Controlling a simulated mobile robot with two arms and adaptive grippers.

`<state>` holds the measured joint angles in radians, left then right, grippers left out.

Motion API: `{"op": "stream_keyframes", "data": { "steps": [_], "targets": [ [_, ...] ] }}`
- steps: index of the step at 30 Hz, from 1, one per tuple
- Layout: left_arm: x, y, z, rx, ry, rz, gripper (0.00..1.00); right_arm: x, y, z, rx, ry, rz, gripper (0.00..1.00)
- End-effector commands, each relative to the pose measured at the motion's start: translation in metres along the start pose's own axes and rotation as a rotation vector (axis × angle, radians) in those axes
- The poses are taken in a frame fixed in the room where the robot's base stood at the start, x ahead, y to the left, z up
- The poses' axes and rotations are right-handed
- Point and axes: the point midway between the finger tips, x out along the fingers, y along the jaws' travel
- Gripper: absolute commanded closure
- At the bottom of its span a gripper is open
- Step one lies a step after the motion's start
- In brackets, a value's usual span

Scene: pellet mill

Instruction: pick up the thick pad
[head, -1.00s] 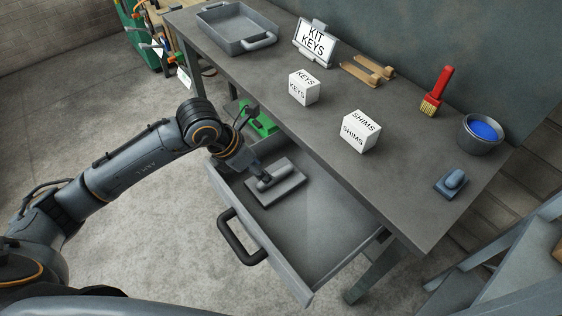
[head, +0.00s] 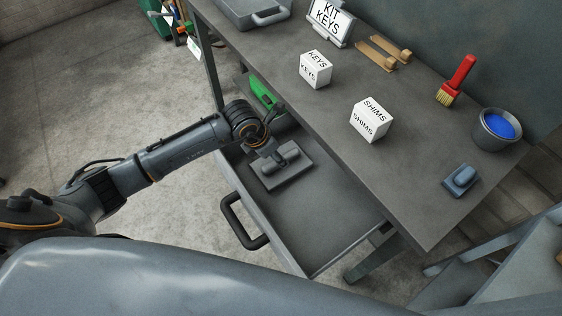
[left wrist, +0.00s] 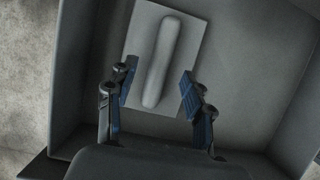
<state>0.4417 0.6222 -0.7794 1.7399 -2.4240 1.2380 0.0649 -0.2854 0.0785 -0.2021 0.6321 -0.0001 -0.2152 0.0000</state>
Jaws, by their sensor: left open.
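A grey pad, a flat rectangular plate (head: 296,172) with a long rounded grip on top, lies in the open drawer near its left end. In the left wrist view the same pad (left wrist: 185,40) lies flat, with its pale grip (left wrist: 162,62) running lengthwise. My left gripper (left wrist: 158,82) is open, with one blue-lined finger on each side of the grip. Whether the fingers touch it I cannot tell. In the head view my left gripper (head: 274,158) partly hides the pad. A smaller blue-grey block with a rounded top (head: 460,180) sits on the bench at right. My right gripper is not in view.
The drawer (head: 325,225) is otherwise bare; its walls stand close around my left gripper. The bench top (head: 330,110) overhangs behind, carrying a KEYS box (head: 315,69), a SHIMS box (head: 371,120), a red brush (head: 456,80) and a blue-filled bucket (head: 497,130).

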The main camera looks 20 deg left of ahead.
Motion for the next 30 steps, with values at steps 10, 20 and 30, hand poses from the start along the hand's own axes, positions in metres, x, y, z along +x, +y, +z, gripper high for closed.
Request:
{"op": "stream_keyframes", "data": {
  "steps": [10, 20, 30],
  "targets": [
    [0.029, -0.001, -0.001, 0.001, -0.001, -0.001, 0.48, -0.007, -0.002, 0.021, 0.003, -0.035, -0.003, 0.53],
    [0.028, -0.001, -0.001, 0.000, -0.001, 0.000, 0.89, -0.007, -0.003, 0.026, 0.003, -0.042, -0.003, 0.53],
    [0.028, -0.001, -0.001, 0.000, -0.001, 0.000, 1.00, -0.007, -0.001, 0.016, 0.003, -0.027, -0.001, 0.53]
  ]
}}
